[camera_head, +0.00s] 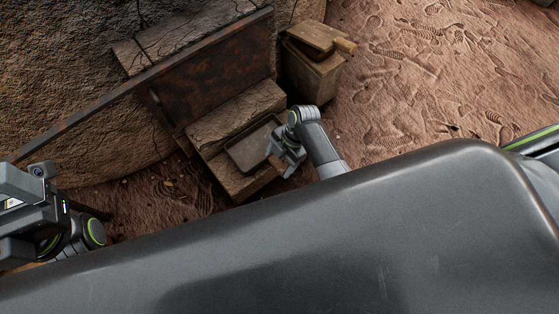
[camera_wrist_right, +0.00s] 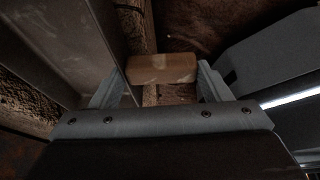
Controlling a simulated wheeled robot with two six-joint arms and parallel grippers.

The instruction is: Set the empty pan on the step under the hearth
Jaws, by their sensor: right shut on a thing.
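The pan (camera_head: 250,146) is dark, rectangular and shallow, and looks empty. It lies level over the lower wooden step (camera_head: 232,181) below the hearth's rusty metal door (camera_head: 212,80); I cannot tell whether it touches the wood. My right gripper (camera_head: 279,157) is at the pan's right end. In the right wrist view it is shut on a pale wooden block (camera_wrist_right: 162,68), which looks like the pan's handle. A dark flat wall, likely the pan's, shows at the left there. My left gripper (camera_head: 22,200) is at the left edge, with its fingertips unclear.
A wooden upper step (camera_head: 236,113) lies between the pan and the metal door. A wooden box (camera_head: 311,72) with a lid stands to the right of the hearth. My dark body fills the foreground. Bare reddish ground (camera_head: 440,80) is open at the right.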

